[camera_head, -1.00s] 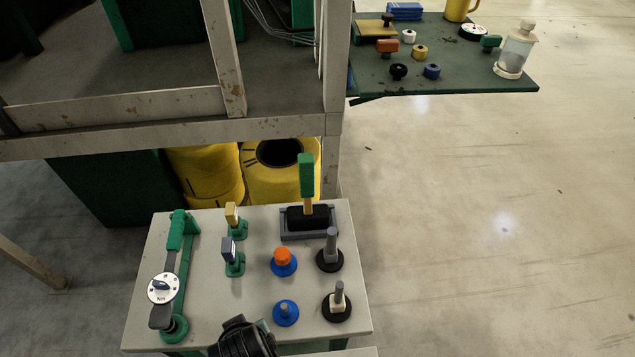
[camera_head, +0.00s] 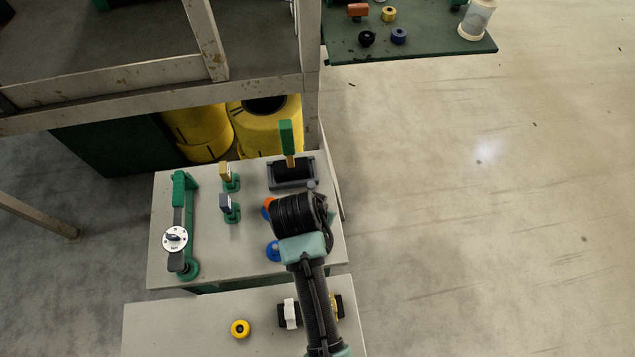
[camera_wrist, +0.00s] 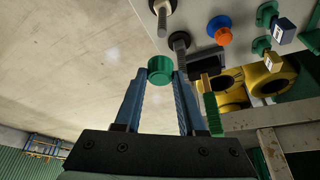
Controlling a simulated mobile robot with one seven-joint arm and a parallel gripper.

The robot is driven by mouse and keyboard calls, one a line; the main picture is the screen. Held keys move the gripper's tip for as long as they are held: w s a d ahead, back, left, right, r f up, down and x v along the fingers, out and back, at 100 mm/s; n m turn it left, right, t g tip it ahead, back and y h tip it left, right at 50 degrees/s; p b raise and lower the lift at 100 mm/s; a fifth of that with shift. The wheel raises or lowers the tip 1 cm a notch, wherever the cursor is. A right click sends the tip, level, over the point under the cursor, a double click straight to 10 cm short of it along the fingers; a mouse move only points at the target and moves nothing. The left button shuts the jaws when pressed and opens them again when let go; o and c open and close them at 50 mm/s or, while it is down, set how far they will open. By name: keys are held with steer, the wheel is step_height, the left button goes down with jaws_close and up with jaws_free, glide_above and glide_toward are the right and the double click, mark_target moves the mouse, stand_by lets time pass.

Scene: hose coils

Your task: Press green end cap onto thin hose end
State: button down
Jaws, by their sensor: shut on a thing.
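The green end cap (camera_wrist: 160,70) is held between the blue fingertips of my gripper (camera_wrist: 162,75) in the wrist view. Just beyond it stand a dark grey post (camera_wrist: 180,42) and a paler post (camera_wrist: 161,12) on dark round bases. The cap looks apart from both; the gap is hard to judge. An orange cap (camera_wrist: 223,37) sits on a blue base beside them. In the head view my arm hides the gripper, the green cap and most of these posts; part of a front blue base (camera_head: 272,250) shows. Which post is the thin hose end is unclear.
A yellow ring (camera_head: 240,328) lies on the nearer table. Floor at right is clear.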

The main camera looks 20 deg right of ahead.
steer(key=shift+a+r+p, duration=0.1)
steer(key=shift+p, duration=0.25)
step_height(320, 180, down, 6)
steer(key=b, duration=0.4)
steer(key=shift+f, duration=0.2)
steer(key=shift+f+b, duration=1.05)
steer(key=shift+f, duration=0.25)
stand_by(0.5)
steer(key=shift+c, duration=0.7)
jaws_free()
steer(key=shift+s+r+p, duration=0.1)
steer(key=shift+r+p, duration=0.2)
steer(key=shift+s+a+r+p, duration=0.1)
steer(key=shift+a+r+p, duration=0.05)
steer(key=shift+r+p, duration=0.35)
steer(key=shift+s+a+r+p, duration=0.1)
steer(key=shift+r+p, duration=0.15)
steer(key=shift+p, duration=0.15)
steer(key=shift+p+v, duration=1.1)
